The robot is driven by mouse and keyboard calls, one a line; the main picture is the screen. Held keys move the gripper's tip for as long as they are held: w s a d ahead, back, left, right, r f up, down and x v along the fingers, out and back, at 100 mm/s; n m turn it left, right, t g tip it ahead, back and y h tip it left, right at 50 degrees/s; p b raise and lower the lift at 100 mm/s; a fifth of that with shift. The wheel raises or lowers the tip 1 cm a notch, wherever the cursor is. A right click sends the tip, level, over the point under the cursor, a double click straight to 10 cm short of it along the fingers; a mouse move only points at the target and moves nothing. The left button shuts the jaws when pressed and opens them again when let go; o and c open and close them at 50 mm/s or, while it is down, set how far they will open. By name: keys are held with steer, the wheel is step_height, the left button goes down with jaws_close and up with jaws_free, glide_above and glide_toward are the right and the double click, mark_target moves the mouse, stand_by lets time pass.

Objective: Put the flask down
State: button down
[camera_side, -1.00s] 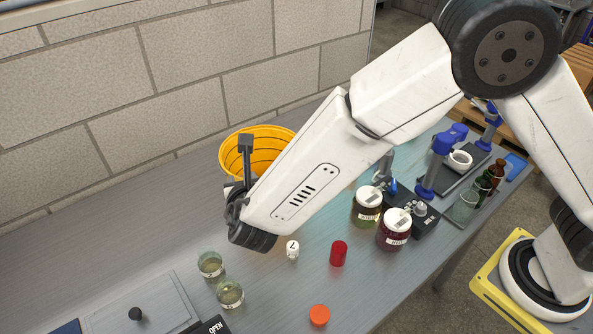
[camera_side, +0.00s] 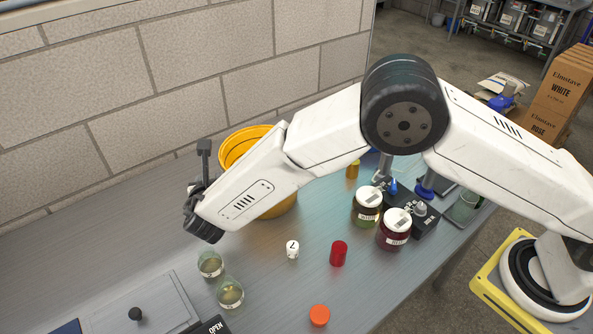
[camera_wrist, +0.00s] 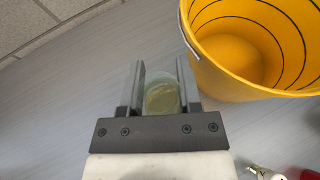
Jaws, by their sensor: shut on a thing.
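A clear glass flask (camera_wrist: 161,98) with pale yellow-green contents is between the two dark fingers of my gripper (camera_wrist: 160,78) in the wrist view. My gripper is shut on it. The grey table (camera_wrist: 75,85) is below, with a bare stretch ahead of the fingers. Whether the flask's base touches the table cannot be told.
A yellow bucket (camera_wrist: 232,70) stands close on the right in the wrist view. Two similar glass vessels (camera_side: 210,265) (camera_side: 230,293), a white numbered piece (camera_side: 292,250), a red cylinder (camera_side: 338,254) and labelled jars (camera_side: 367,208) stand on the table. The block wall (camera_side: 180,80) runs behind.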

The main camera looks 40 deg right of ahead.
steer(key=w+a+f, duration=0.1)
steer(key=w+f, duration=0.2)
steer(key=f, duration=0.2)
steer(key=shift+w+a, duration=0.35)
steer(key=shift+w+a+f, duration=0.1)
steer(key=shift+w+f, duration=0.05)
steer(key=shift+f, duration=1.6)
steer(key=shift+f, duration=0.1)
steer(key=shift+c, duration=1.5)
jaws_free()
